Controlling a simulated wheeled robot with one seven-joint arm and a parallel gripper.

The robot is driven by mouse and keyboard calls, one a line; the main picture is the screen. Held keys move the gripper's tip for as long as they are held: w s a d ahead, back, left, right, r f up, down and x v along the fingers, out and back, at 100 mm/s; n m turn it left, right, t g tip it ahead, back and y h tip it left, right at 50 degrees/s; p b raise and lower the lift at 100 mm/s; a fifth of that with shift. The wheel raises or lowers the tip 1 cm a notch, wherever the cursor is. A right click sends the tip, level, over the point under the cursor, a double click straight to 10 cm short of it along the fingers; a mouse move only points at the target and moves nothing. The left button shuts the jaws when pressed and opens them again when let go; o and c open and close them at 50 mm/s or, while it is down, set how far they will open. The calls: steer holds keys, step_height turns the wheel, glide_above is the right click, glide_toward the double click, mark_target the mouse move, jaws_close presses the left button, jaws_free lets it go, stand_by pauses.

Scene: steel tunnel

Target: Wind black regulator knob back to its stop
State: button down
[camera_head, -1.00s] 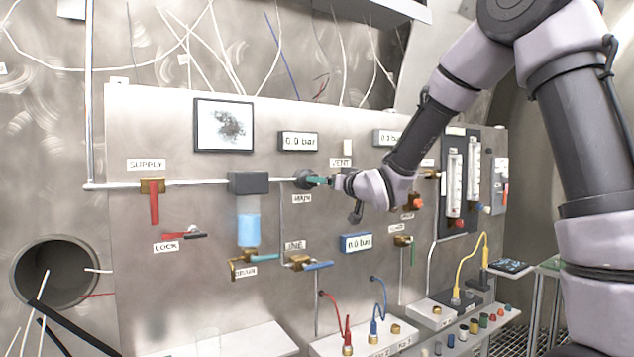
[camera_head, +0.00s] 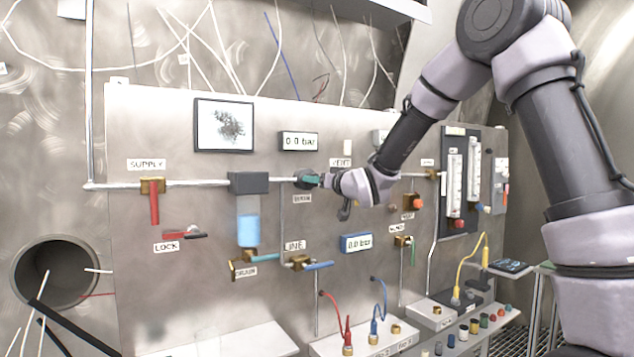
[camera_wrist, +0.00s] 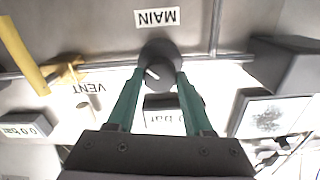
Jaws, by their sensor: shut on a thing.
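The black regulator knob (camera_wrist: 158,58) is at the MAIN label, round and dark with a pale mark on its face. In the head view the regulator (camera_head: 305,178) sits on the pipe to the right of the grey filter block. My gripper (camera_wrist: 160,84) has two green fingers, one on each side of the knob, shut on it. In the head view my gripper (camera_head: 322,180) reaches the knob from the right and hides part of it. Whether the knob is at its stop cannot be told.
The gauge (camera_head: 299,141) above reads 0.0 bar. The filter block (camera_head: 249,183) with a blue bowl stands left of the knob. A red supply handle (camera_head: 154,206) hangs down at the left. The line valve (camera_head: 300,263) is below, and the pipe runs close behind my gripper.

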steer(key=shift+n, duration=0.3)
steer(key=n, duration=2.5)
steer(key=shift+s+a+f+n, duration=0.1)
steer(key=shift+f+n, duration=0.1)
steer(key=shift+n, duration=0.2)
steer(key=shift+c, duration=1.4)
jaws_free()
